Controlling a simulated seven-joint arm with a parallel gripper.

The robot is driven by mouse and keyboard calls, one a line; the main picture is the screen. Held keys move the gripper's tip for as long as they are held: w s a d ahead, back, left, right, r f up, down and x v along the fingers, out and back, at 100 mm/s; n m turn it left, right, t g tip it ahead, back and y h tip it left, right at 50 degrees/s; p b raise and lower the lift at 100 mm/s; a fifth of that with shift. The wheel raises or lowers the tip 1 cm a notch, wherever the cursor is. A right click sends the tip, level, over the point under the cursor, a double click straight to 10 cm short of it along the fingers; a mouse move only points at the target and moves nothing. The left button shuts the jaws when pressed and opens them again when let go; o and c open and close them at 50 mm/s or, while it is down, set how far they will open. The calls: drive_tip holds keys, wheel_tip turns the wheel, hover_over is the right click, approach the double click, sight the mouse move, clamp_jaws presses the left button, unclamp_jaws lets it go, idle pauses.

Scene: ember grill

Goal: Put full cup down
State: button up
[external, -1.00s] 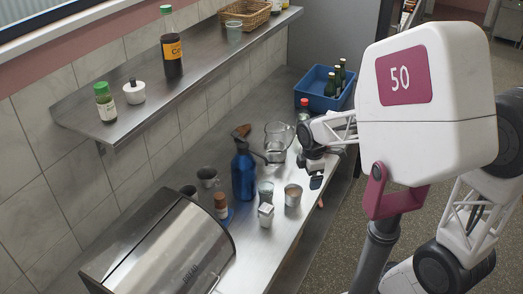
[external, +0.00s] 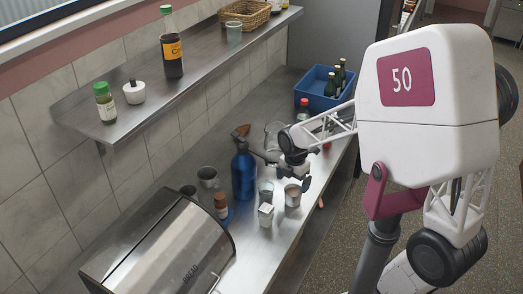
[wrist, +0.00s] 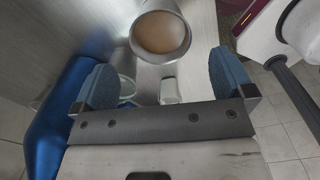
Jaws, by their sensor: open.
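A metal cup (external: 293,196) stands upright on the steel counter (external: 262,250). In the wrist view this cup (wrist: 160,34) holds a brown content and lies just beyond my fingertips, in line with the gap between them. My gripper (wrist: 163,80) is open, with its two blue-grey finger pads wide apart and nothing between them. In the external view my gripper (external: 302,181) is just above and behind the cup, partly hidden by my own arm.
A blue bottle (external: 243,174), a clear glass (external: 266,189) and a white shaker (external: 266,214) stand close to the cup's left. A glass pitcher (external: 273,133) is behind my wrist. A bread box (external: 160,255) fills the near left. A blue crate (external: 318,92) holds bottles.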

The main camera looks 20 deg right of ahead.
sight(293, 194)
drive_tip(key=shift+f, duration=1.15)
drive_tip(key=shift+w+d+f, duration=0.1)
drive_tip(key=shift+d+f, duration=0.05)
drive_tip(key=shift+f, duration=1.15)
drive_tip(key=shift+d+f, duration=0.1)
drive_tip(key=shift+f, duration=1.2)
drive_tip(key=shift+c, duration=0.2)
drive_tip(key=c, duration=1.1)
drive_tip(key=shift+r, duration=0.2)
